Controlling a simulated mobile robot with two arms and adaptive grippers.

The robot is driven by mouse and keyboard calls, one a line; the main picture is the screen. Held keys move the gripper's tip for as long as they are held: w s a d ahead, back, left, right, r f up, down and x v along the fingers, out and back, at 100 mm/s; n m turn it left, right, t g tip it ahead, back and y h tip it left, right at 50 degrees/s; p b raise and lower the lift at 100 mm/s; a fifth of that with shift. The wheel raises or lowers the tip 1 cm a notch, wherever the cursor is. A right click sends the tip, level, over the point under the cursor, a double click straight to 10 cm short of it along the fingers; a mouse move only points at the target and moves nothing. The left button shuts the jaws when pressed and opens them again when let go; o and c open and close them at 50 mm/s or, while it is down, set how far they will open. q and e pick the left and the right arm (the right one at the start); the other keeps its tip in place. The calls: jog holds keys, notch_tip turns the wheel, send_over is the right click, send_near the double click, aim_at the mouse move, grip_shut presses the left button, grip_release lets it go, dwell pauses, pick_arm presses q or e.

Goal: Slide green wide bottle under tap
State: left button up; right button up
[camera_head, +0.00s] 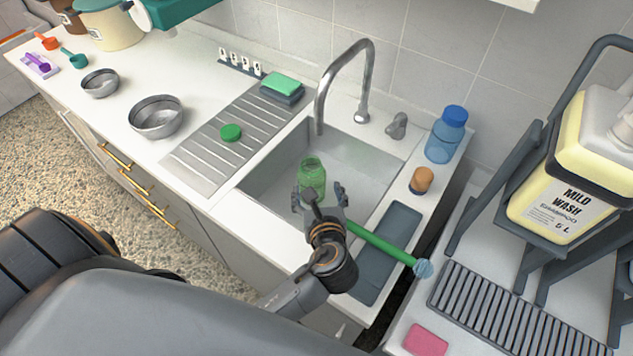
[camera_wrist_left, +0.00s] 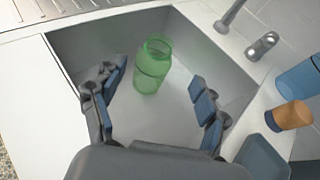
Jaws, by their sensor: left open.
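The green wide bottle (camera_head: 312,174) stands upright and uncapped in the sink (camera_head: 262,178), left of and nearer than the spout of the tap (camera_head: 362,112). In the left wrist view the bottle (camera_wrist_left: 153,66) sits ahead of and between the spread fingers, apart from both. My left gripper (camera_head: 319,196) is open and empty at the near side of the bottle; its blue pads show in the left wrist view (camera_wrist_left: 160,85). The tap (camera_wrist_left: 229,14) shows at the top of that view. A green lid (camera_head: 230,132) lies on the drainboard. My right gripper is not in view.
A green-handled brush (camera_head: 385,246) lies over a grey tray (camera_head: 388,240) at the sink's right. A blue bottle (camera_head: 446,137) and an orange-brown brush (camera_head: 421,180) stand right of the sink. The sink walls (camera_wrist_left: 85,50) surround the gripper; its floor right of the bottle is clear.

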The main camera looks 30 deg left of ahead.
pick_arm(q)
send_near(311, 159)
jog(key=p+x, duration=0.1)
jog(key=x, duration=0.5)
jog(key=shift+w+a+f, duration=0.1)
jog(key=shift+w+a, duration=0.05)
jog(key=shift+a, duration=0.1)
jog(key=shift+w+a+f, duration=0.25)
jog(key=shift+w+a, duration=0.05)
jog(key=shift+w, duration=0.1)
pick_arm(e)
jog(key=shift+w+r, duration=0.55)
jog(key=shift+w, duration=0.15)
pick_arm(q)
jog(key=shift+c, duration=0.4)
jog(key=c, duration=1.2)
jog(key=shift+c, duration=0.2)
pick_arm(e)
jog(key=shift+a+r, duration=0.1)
pick_arm(q)
jog(key=shift+d, duration=0.1)
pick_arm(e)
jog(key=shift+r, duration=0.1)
